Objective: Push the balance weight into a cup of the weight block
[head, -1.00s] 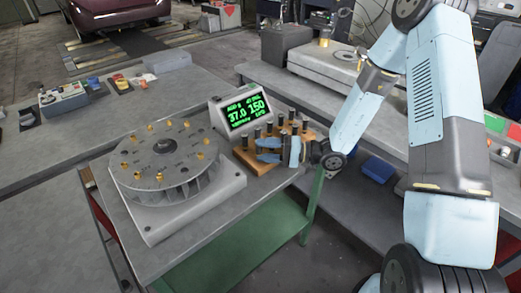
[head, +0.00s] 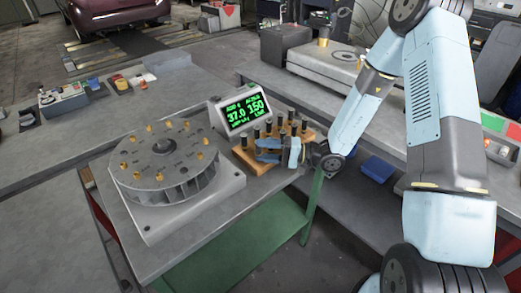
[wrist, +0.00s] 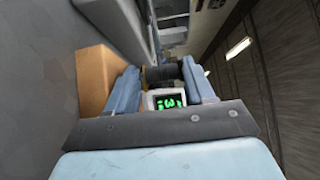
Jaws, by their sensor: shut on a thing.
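The weight block (head: 247,159) is a wooden block on the bench, with several dark upright pegs with pale tops in it. My gripper (head: 260,150) reaches in from the right, its blue fingers low over the front of the block. In the wrist view the gripper (wrist: 160,85) is shut on a dark cylindrical piece (wrist: 160,73), which I take for the balance weight. Most of the piece is hidden by the fingers. The weight block (wrist: 93,75) shows at left there, close beside the left finger. Whether the piece sits in a cup is hidden.
A round rotor (head: 165,150) with several brass pieces on its rim stands on a grey base at left. A display (head: 240,115) with green digits stands behind the block. A blue box (head: 377,169) lies on a lower shelf at right. The bench edge is close in front.

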